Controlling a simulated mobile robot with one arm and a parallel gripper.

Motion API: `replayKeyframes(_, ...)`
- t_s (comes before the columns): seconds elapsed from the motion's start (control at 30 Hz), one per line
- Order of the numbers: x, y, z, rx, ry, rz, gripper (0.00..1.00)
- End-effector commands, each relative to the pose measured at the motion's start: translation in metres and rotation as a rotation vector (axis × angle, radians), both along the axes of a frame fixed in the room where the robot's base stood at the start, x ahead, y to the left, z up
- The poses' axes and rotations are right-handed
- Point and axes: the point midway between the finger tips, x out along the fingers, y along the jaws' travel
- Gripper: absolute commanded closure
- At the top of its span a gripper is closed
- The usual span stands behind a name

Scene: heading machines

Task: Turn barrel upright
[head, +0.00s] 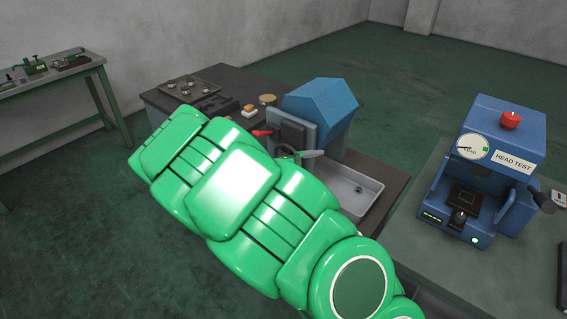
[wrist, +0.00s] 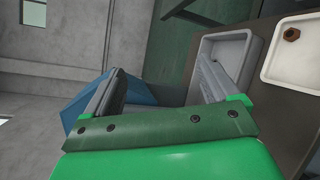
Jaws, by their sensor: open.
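I cannot pick out a barrel for certain in either view. My gripper (wrist: 160,68) is open in the wrist view, with its two grey fingers spread wide and nothing visible between them. In the head view my green arm covers the middle of the picture and largely hides the gripper. The blue machine (head: 322,106), with a grey upright plate at its front, stands just beyond the arm. Its blue housing also shows behind the left finger in the wrist view (wrist: 72,110).
A grey tray (head: 350,190) lies right of the blue machine. A white tray (wrist: 285,70) holds a brown nut (wrist: 291,34). A dark tray (head: 190,84) sits on the bench's far left.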

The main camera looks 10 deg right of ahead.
Motion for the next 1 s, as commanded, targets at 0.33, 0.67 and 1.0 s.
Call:
replayKeyframes(0.33,0.051,0.102,-0.046,-0.157,0.008,0.321,0.12)
replayKeyframes(0.67,0.064,0.132,-0.06,-0.191,0.006,0.416,0.12)
replayKeyframes(1.0,0.093,0.098,-0.061,-0.189,0.007,0.413,0.12)
